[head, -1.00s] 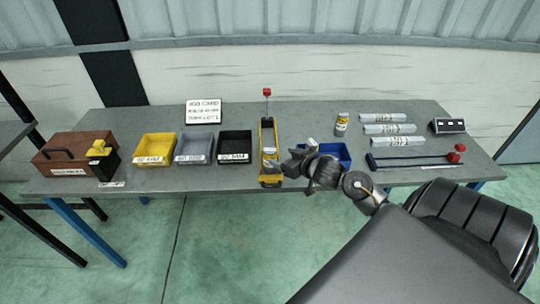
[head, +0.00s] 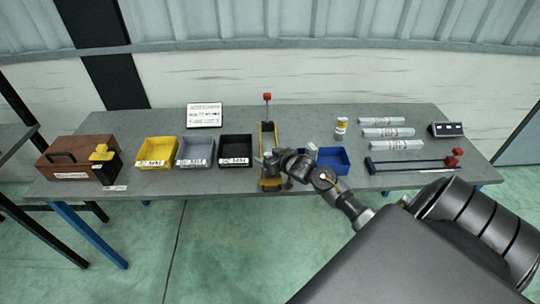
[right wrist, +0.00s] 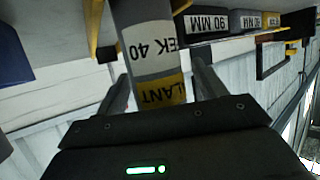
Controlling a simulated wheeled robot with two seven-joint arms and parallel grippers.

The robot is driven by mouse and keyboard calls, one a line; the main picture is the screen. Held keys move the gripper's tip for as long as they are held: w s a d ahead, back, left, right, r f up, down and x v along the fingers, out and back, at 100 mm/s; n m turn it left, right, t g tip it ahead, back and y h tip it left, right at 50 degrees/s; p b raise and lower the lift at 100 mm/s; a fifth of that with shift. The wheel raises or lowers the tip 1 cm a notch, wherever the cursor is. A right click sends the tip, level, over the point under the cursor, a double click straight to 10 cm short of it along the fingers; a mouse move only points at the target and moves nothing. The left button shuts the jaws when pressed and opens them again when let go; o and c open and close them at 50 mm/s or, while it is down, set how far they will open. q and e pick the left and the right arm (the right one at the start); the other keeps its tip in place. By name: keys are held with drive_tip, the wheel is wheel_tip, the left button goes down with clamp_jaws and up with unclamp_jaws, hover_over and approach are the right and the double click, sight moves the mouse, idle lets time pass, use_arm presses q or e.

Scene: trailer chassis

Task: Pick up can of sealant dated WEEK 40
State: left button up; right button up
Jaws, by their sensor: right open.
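A grey-white can of sealant (right wrist: 150,48) with a yellow band stands out in the right wrist view. Its label shows "EK 40" and "LANT" upside down, with the rest cut off. My right gripper (right wrist: 160,92) is open, with one finger on each side of the can; I cannot tell whether either touches it. In the head view my right gripper (head: 264,162) is over the table by the yellow stand, and the can is not clearly visible there. Another white can with a yellow band (head: 341,127) stands farther back. My left gripper is not in view.
The yellow stand (head: 267,133) with a red knob is beside my right gripper. A blue bin (head: 338,170) lies to its right, and black (head: 235,162), grey (head: 195,163) and yellow (head: 155,162) bins to its left. White tubes (head: 387,133) lie at the right.

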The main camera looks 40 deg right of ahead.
drive_tip(key=shift+w+f, duration=0.15)
drive_tip(key=shift+w, duration=0.1)
drive_tip(key=shift+c, duration=0.2)
drive_tip(key=c, duration=1.2)
